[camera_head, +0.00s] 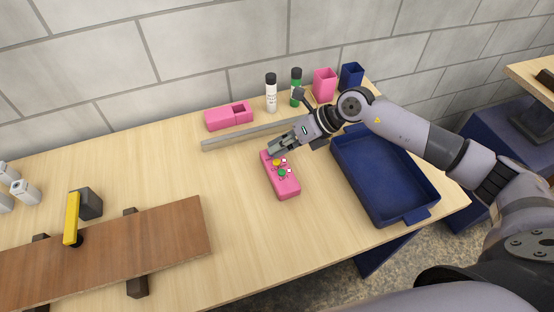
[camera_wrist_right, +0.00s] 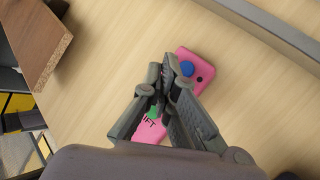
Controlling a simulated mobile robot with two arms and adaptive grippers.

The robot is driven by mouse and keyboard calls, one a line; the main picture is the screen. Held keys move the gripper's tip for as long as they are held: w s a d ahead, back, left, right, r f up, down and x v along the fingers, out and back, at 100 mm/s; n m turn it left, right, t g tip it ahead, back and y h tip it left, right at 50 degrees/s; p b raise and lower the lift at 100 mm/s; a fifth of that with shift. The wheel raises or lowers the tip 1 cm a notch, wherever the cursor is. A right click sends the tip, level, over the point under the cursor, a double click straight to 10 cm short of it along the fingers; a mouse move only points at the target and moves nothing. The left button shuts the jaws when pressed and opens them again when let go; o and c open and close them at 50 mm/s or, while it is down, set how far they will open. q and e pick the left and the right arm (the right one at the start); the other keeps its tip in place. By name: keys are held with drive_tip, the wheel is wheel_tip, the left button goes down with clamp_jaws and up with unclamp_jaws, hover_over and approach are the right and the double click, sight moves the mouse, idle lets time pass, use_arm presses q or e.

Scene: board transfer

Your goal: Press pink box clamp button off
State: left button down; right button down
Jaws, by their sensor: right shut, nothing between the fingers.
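The pink button box (camera_head: 288,187) lies on the table in the middle, with a yellow button (camera_head: 277,162) and a green button (camera_head: 282,172) showing. In the right wrist view the pink box (camera_wrist_right: 205,73) shows a blue button (camera_wrist_right: 187,68) and part of the green button (camera_wrist_right: 154,113). My right gripper (camera_head: 272,151) is shut and empty, over the far end of the box. In the wrist view its fingertips (camera_wrist_right: 172,66) are beside the blue button; I cannot tell whether they touch it. The fingers hide the middle of the box. My left gripper is not in view.
A brown board (camera_head: 130,240) lies on dark supports at left, with a yellow-handled clamp (camera_head: 71,219). A grey bar (camera_head: 235,139), a pink case (camera_head: 222,120) and bottles (camera_head: 271,96) are behind the box. A blue tray (camera_head: 345,178) is right of it.

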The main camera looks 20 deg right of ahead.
sight(278, 159)
drive_tip(key=shift+f, duration=0.1)
idle(0.4)
drive_tip(key=shift+f+b, duration=0.35)
drive_tip(key=shift+f, duration=0.05)
drive_tip(key=shift+f+b, duration=0.35)
idle(0.5)
drive_tip(key=shift+r, duration=0.1)
drive_tip(key=shift+r+p, duration=0.65)
drive_tip(key=shift+r, duration=0.15)
wheel_tip(278, 159, up, 6)
drive_tip(key=p, duration=0.4)
